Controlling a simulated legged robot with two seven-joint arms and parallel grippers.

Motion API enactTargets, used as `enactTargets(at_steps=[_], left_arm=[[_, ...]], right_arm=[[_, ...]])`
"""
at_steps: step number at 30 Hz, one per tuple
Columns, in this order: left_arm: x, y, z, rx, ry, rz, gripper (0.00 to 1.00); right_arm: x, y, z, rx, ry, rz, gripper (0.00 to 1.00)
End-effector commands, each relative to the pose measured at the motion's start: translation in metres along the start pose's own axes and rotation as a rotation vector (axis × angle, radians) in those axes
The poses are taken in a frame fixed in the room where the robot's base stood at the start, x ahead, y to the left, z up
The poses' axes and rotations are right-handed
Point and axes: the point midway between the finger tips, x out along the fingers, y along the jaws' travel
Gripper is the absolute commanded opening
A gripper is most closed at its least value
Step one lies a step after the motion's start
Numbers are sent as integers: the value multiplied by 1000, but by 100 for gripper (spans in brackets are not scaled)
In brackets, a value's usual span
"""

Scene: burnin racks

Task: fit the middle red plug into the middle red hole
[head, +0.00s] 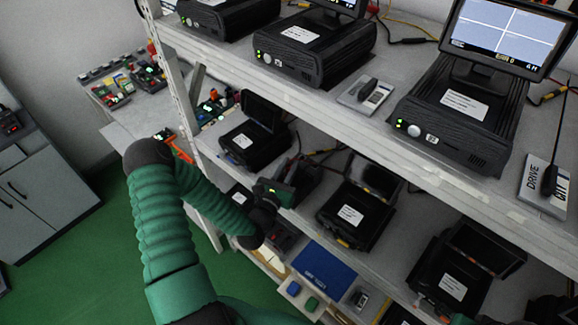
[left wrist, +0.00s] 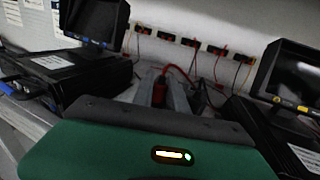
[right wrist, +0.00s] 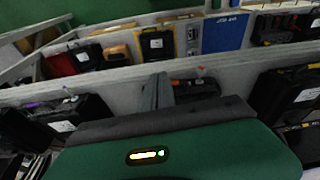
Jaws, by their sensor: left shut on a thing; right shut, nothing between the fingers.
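In the left wrist view my left gripper (left wrist: 167,88) reaches between two black devices toward the back wall. Its grey fingers are shut on a red plug (left wrist: 159,92), with a red cable (left wrist: 180,70) curving up from it. A row of small dark sockets (left wrist: 190,42) with red and black leads runs along the wall beyond the fingers, apart from the plug. I cannot make out the middle red hole. In the head view the left gripper (head: 299,180) is over the lower shelf, its tips unclear. My right gripper (right wrist: 157,92) is shut and empty in the right wrist view.
A black device with a screen (left wrist: 95,25) stands left of the left gripper, another screen (left wrist: 290,75) stands close on its right. The upper shelf (head: 330,105) overhangs the left hand. In the right wrist view a shelf edge (right wrist: 220,68) crosses beyond the right fingers.

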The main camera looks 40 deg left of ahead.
Motion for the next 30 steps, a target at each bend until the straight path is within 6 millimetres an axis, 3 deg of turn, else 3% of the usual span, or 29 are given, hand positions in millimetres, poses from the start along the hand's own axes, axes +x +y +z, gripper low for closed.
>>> enactTargets(at_steps=[19,20,25,30], left_arm=[[0,0,-6,1,0,1,0],[0,0,-6,1,1,0,21],[0,-1,-7,0,4,-2,43],[0,-3,-7,0,7,-5,43]], right_arm=[[5,0,1,0,0,0,0],[5,0,1,0,0,0,0],[4,0,1,0,0,0,0],[4,0,1,0,0,0,0]])
